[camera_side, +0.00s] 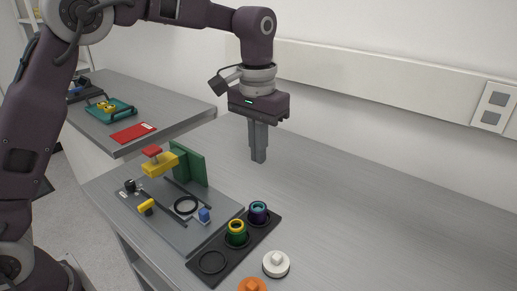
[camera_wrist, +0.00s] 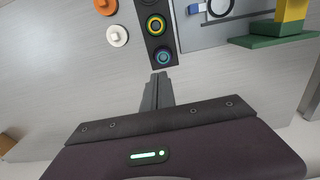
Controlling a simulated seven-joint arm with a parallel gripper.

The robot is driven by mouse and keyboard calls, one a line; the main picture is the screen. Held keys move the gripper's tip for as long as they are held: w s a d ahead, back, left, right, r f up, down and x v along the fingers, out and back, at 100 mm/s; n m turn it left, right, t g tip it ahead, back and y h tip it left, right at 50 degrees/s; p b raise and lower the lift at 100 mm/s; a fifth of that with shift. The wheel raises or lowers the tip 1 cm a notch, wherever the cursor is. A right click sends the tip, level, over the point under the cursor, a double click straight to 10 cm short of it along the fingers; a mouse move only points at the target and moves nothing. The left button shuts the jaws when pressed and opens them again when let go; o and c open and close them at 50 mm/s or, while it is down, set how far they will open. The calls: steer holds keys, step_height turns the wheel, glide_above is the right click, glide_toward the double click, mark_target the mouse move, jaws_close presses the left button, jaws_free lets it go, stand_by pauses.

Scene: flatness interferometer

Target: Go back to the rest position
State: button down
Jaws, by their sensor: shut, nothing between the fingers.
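My gripper (camera_side: 259,157) is shut and empty. In the side view it hangs pointing down in free air above the table (camera_side: 345,190), behind the black tray and to the right of the green upright plate. In the wrist view its closed fingers (camera_wrist: 160,77) point toward the near end of the tray. The black tray (camera_side: 207,283) has a row of round places. One holds a blue-purple ringed part (camera_side: 258,212), one a green part with a yellow ring (camera_side: 237,232), and the front one is empty.
A grey fixture plate (camera_side: 172,226) carries a green upright (camera_side: 190,162), a yellow block (camera_side: 160,164) and a black ring (camera_side: 186,205). White (camera_side: 276,263) and orange (camera_side: 252,285) knobbed discs lie beside the tray. The table's right is clear.

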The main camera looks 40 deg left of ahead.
steer(key=s+a+r+t, duration=0.1)
steer(key=s+a+r, duration=0.25)
steer(key=s, duration=0.35)
steer(key=s+a+r+t, duration=0.2)
steer(key=s+r, duration=0.3)
steer(key=s, duration=0.3)
steer(key=s+a+f+t, duration=0.1)
steer(key=s+f, duration=0.1)
steer(key=s, duration=0.4)
steer(key=s+a+f+t, duration=0.1)
steer(key=s+f, duration=0.1)
steer(key=s, duration=0.5)
steer(key=shift+f, duration=0.4)
steer(key=shift+w+a, duration=0.1)
